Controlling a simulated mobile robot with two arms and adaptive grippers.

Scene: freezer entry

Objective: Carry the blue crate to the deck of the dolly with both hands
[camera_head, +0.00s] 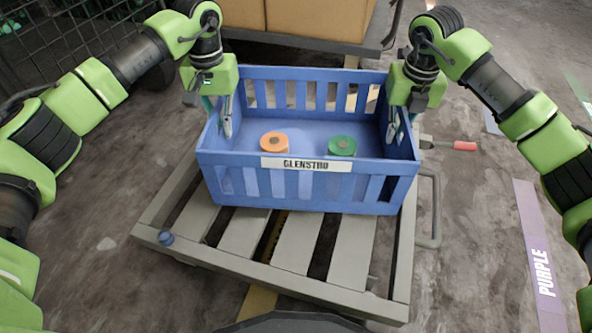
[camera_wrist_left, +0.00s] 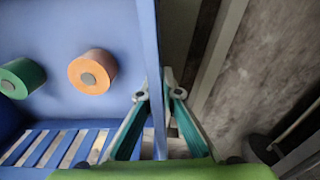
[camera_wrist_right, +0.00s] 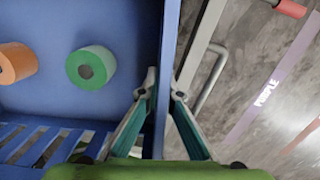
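The blue crate (camera_head: 235,180), labelled GLENSTRO, is upright over a grey slatted deck (camera_head: 297,245), which appears to be the dolly's. I cannot tell whether its base touches the slats. Inside are an orange roll (camera_head: 274,142) and a green roll (camera_head: 342,146). My left gripper (camera_head: 227,118) has its fingers on both sides of the crate's left wall, which shows in the left wrist view (camera_wrist_left: 150,45). My right gripper (camera_head: 393,122) straddles the right wall, seen in the right wrist view (camera_wrist_right: 171,40). Both appear closed on the walls.
Brown boxes (camera_head: 316,16) stand on a platform behind the crate. A wire cage (camera_head: 75,40) is at the upper left. A metal handle loop (camera_head: 436,208) is right of the deck, near a red-handled bar (camera_head: 464,146). A PURPLE floor strip (camera_head: 538,250) lies right; nearby floor is clear.

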